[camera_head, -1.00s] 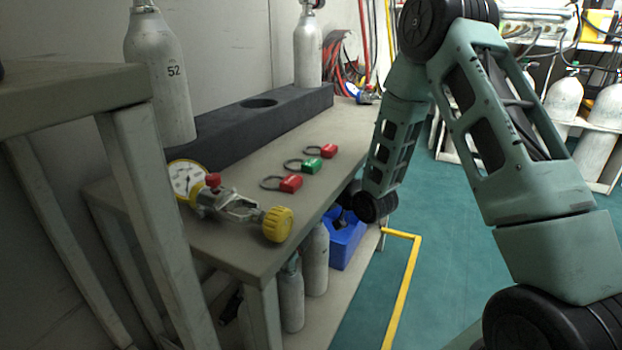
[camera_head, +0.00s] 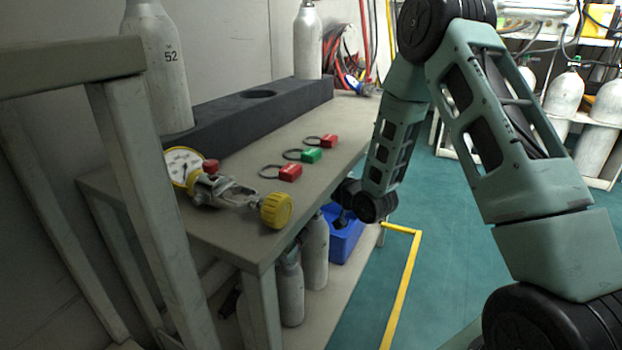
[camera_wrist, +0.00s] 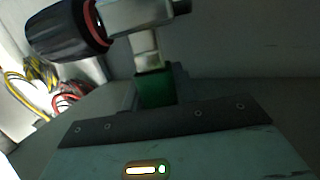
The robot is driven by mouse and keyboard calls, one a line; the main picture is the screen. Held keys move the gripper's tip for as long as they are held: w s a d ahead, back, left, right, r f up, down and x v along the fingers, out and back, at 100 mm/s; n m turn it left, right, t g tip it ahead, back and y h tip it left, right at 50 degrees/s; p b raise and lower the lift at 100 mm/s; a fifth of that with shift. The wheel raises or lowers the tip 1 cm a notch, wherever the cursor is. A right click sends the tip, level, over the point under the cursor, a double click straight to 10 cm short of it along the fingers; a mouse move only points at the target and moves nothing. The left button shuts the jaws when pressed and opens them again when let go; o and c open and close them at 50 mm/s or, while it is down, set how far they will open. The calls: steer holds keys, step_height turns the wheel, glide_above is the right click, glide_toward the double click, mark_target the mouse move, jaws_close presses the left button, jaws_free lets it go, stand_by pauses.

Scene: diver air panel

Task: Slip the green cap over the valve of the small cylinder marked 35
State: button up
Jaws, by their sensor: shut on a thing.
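A green block with a dark ring (camera_head: 311,155) lies on the bench between two red ones; it may be the green cap. A grey cylinder marked 52 (camera_head: 158,75) stands at the left by the dark block. Another grey cylinder (camera_head: 307,40) stands at the back; I cannot read a mark on it. No mark 35 is legible. In the wrist view, my gripper (camera_wrist: 155,88) is shut on a green piece (camera_wrist: 154,92). A metal valve (camera_wrist: 145,18) with a black knob (camera_wrist: 65,32) rises just above it; I cannot tell how they join. My gripper is hidden in the head view.
A gauge (camera_head: 183,165) with a yellow knob (camera_head: 276,210) lies at the bench's (camera_head: 235,235) near end. A dark block (camera_head: 215,125) with a round hole runs along the back. A blue crate (camera_head: 345,240) and several cylinders stand below. Green floor is open to the right.

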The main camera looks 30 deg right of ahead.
steer(key=shift+f+b, duration=1)
steer(key=shift+f, duration=0.4)
stand_by(1.2)
steer(key=o, duration=1)
steer(key=p+v, duration=1.1)
steer(key=v, duration=0.6)
steer(key=shift+s+p, duration=0.25)
steer(key=shift+p, duration=0.15)
